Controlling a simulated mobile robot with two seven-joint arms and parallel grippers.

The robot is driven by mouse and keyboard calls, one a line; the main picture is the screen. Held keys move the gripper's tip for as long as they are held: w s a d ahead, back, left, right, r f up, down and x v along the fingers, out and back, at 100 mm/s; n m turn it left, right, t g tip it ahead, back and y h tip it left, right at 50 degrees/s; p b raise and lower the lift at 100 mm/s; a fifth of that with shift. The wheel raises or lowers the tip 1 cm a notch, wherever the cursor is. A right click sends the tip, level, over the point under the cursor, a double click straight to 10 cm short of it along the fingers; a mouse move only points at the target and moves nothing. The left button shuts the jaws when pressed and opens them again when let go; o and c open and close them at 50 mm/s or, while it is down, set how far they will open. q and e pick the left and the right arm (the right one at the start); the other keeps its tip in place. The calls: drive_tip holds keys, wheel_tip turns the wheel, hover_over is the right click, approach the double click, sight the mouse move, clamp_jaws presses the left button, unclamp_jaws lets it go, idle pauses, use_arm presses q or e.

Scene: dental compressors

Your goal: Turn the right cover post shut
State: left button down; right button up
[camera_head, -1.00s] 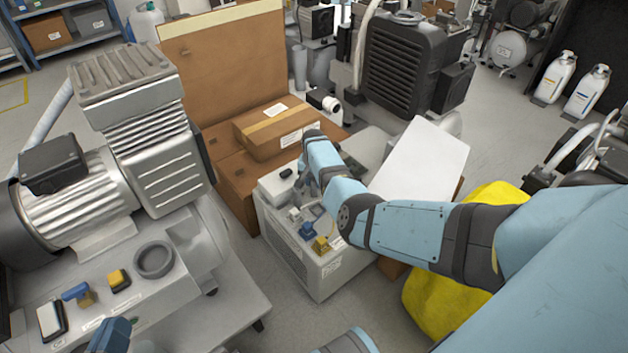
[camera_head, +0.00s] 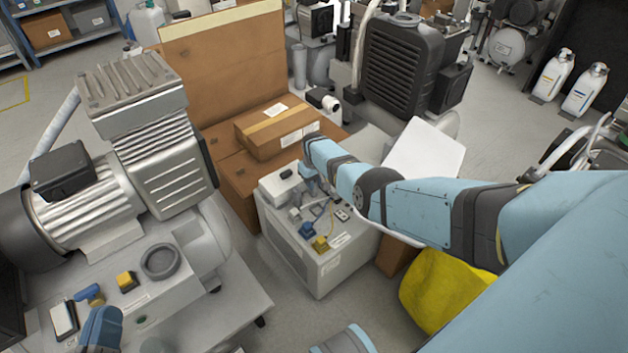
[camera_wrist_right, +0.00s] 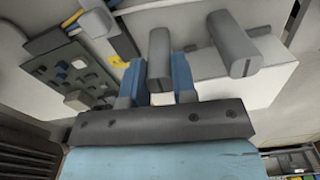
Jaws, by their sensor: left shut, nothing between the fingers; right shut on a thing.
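The white cabinet unit (camera_head: 330,265) stands on the floor at mid-picture in the head view, with small fittings on its top. My right gripper (camera_head: 310,182) reaches down to the far part of that top; its tips are hard to see there. In the right wrist view my right gripper (camera_wrist_right: 155,85) has its two blue fingers shut on a grey post (camera_wrist_right: 160,52). A second grey post (camera_wrist_right: 233,45) stands apart beside it. I cannot tell from its angle how far the held post is turned. My left gripper (camera_head: 102,328), partly cut off at the bottom left, is shut and empty.
A large silver compressor (camera_head: 150,140) fills the left. A taped carton (camera_head: 277,130) sits behind the cabinet. Blue (camera_head: 307,230) and yellow (camera_head: 321,243) fittings stand on the cabinet's near edge. A yellow bag (camera_head: 445,295) lies below my right arm.

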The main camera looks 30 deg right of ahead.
drive_tip(key=shift+n, duration=0.6)
drive_tip(key=o, duration=0.6)
drive_tip(key=shift+o, duration=0.2)
